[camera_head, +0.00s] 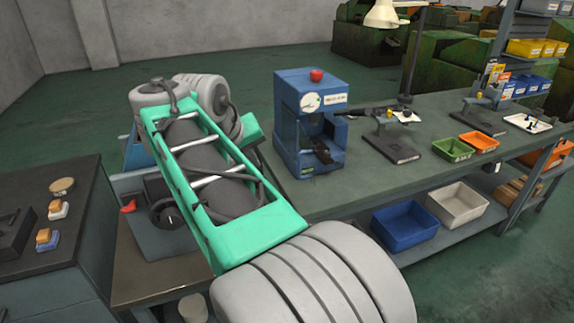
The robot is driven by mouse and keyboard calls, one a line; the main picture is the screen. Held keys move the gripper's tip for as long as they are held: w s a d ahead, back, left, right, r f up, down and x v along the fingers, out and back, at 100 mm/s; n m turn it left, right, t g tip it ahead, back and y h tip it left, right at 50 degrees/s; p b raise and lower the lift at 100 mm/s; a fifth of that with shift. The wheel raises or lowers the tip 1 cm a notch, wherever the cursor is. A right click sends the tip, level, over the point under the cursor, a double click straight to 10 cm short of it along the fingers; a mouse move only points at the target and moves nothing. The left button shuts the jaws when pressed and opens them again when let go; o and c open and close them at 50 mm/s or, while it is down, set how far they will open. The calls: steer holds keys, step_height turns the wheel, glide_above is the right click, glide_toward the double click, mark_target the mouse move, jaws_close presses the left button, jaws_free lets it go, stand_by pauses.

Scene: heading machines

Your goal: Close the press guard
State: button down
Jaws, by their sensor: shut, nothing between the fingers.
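A blue press (292,95) with a round white dial and a red button on top stands on the long bench, just right of my arm. Its front recess faces right and shows dark parts inside. I cannot make out the guard clearly or tell its position. My green and grey arm crosses the left middle of the view. Its far end bends down behind the green link, and my gripper does not show. My arm partly hides another machine with a blue part (136,153), a grey base (150,238) and a red handle (128,206).
Dark-based stands (389,143), green (453,149) and orange (479,141) trays are on the bench (350,185) right of the press. Blue (405,238) and white (457,205) bins sit on the lower shelf. A dark cabinet (85,250) stands left.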

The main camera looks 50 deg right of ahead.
steer(key=s+d+f+b, duration=0.1)
steer(key=s+d+f, duration=0.1)
steer(key=d+f, duration=0.4)
steer(key=d, duration=0.5)
steer(key=shift+s+d+f+m+g+h+b, duration=0.15)
steer(key=shift+s+d+m+g+h+b, duration=0.15)
steer(key=shift+m+b, duration=0.1)
steer(key=shift+d, duration=0.15)
